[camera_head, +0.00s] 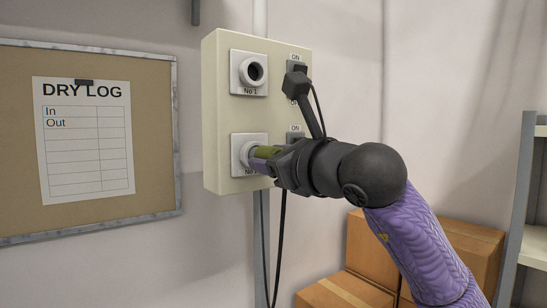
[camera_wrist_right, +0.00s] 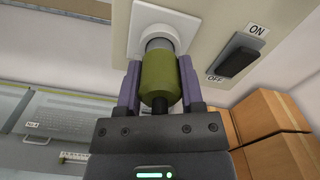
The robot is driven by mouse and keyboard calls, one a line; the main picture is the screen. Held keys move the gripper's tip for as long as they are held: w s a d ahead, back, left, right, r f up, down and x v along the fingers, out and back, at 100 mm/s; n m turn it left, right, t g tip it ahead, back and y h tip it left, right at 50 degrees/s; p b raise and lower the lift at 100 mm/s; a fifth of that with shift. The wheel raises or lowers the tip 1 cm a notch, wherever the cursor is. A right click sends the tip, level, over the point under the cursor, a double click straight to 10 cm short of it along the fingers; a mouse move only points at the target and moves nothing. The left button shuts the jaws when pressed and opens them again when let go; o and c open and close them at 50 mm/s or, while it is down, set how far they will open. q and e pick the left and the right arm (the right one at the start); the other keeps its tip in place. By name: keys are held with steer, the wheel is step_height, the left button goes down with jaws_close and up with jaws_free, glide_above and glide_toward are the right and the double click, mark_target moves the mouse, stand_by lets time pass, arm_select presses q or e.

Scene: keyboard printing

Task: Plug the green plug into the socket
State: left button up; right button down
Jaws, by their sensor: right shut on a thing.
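The green plug (camera_wrist_right: 161,79) is held between the two purple fingers of my right gripper (camera_wrist_right: 160,85) in the right wrist view. Its front end meets the lower white round socket (camera_wrist_right: 160,32), and a short grey part shows between green body and socket ring. How deep it sits I cannot tell. In the head view the green plug (camera_head: 266,152) lines up with the lower socket (camera_head: 244,150), with my right gripper (camera_head: 266,158) coming from the right. Its label is partly covered. My left gripper is out of view.
The beige panel (camera_head: 222,110) also carries an empty upper socket (camera_head: 252,71) marked No 1 and ON/OFF switches; the lower switch (camera_wrist_right: 238,56) is right of the socket. A dark cable (camera_head: 279,245) hangs below. Cardboard boxes (camera_head: 372,250) and a shelf (camera_head: 536,250) stand right.

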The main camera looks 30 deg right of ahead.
steer(key=shift+w, duration=0.45)
steer(key=shift+c, duration=0.7)
jaws_free()
steer(key=shift+w, duration=0.1)
steer(key=s+b, duration=0.2)
steer(key=s, duration=0.4)
steer(key=shift+d, duration=0.2)
steer(key=s+b, duration=0.2)
steer(key=s, duration=0.8)
steer(key=shift+d+b, duration=0.35)
steer(key=shift+d, duration=0.05)
